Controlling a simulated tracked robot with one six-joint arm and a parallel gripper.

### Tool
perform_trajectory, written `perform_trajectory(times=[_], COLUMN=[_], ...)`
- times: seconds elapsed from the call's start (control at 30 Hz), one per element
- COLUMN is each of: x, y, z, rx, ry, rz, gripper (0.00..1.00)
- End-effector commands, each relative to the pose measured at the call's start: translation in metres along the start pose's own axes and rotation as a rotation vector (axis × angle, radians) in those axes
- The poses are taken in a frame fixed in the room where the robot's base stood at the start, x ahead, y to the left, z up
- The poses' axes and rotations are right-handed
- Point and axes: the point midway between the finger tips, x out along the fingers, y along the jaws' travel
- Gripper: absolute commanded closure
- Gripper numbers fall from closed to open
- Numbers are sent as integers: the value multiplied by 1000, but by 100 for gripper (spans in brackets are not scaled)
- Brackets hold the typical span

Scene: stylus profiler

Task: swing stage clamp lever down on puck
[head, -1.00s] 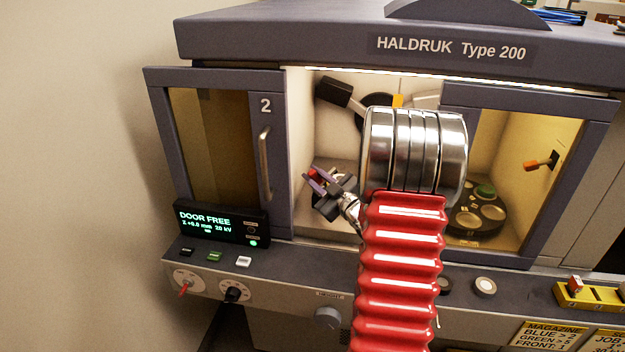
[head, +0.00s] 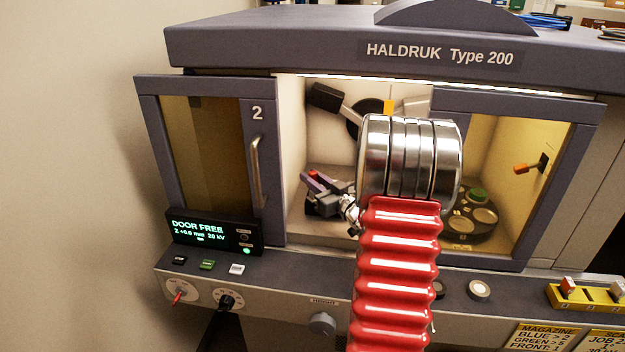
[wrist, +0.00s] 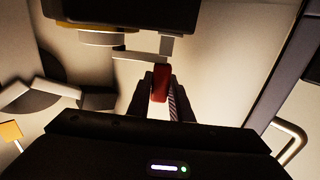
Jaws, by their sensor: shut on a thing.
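My gripper (head: 316,181) is inside the open middle bay of the machine, left of my red bellows arm. Its jaws are shut on a small red grip, which I take to be the clamp lever's handle (wrist: 160,83). The red grip also shows as a small spot in the head view (head: 314,174). In the wrist view, thin grey bars (wrist: 140,55) lie just beyond the grip, near a dark, yellow-edged part (wrist: 85,22) with a pale round piece (wrist: 101,39). I cannot tell for sure whether this is the stage with the puck; my arm hides that area in the head view.
Door 2 (head: 257,220) stands left of the opening, with its handle (head: 256,172). A black-ended arm (head: 325,96) is above my gripper. A dark round holder (head: 470,225) sits behind the right window, below an orange lever (head: 522,169). The display (head: 205,229) reads DOOR FREE.

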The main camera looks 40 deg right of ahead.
Motion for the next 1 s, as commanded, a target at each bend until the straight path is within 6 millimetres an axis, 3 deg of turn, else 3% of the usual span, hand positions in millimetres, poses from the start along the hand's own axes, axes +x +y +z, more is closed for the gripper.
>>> perform_trajectory(times=[0.27,0.3,0.53,0.83,1.0], x=[0,0,0,-2,-14], y=[0,0,1,1,2], z=[3,3,1,0,0], rx=[4,4,2,1,0], ry=[-6,-6,-3,-1,-1], rz=[2,2,2,3,5], gripper=[100,78,62,62,62])
